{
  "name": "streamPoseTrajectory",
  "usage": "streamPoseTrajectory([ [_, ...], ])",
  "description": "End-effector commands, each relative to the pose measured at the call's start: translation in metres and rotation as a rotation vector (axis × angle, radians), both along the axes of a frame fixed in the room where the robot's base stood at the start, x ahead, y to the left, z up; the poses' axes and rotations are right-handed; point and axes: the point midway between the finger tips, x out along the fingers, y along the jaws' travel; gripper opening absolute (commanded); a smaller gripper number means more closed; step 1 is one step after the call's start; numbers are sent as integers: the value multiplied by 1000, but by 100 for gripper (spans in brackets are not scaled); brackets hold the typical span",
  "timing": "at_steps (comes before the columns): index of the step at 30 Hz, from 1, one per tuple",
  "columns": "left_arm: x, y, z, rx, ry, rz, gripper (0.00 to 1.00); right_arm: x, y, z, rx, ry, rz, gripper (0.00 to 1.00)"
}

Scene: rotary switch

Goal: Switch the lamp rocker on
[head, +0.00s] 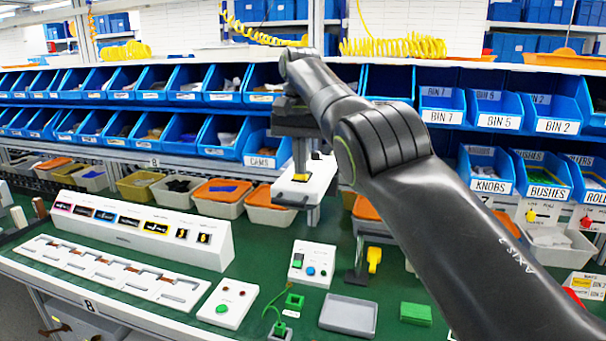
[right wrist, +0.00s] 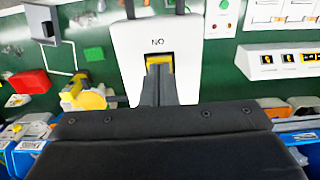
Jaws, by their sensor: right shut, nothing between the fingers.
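My right gripper (head: 300,172) is shut and empty, pointing down at the rocker. In the right wrist view its fingertips (right wrist: 158,70) overlap the yellow frame and hide most of the rocker. I cannot tell whether they touch it or how it is tilted. My left gripper is not in view.
A white button box (head: 311,263), a grey tray (head: 348,314) and a green block (head: 415,313) lie in front. Blue bins (head: 215,140) fill the shelves behind.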

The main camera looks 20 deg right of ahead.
Motion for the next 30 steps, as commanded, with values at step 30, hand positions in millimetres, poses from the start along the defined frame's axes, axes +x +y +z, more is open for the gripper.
streamPoseTrajectory([
  [30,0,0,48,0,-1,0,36,0,0,48,0,0,0,0],
])
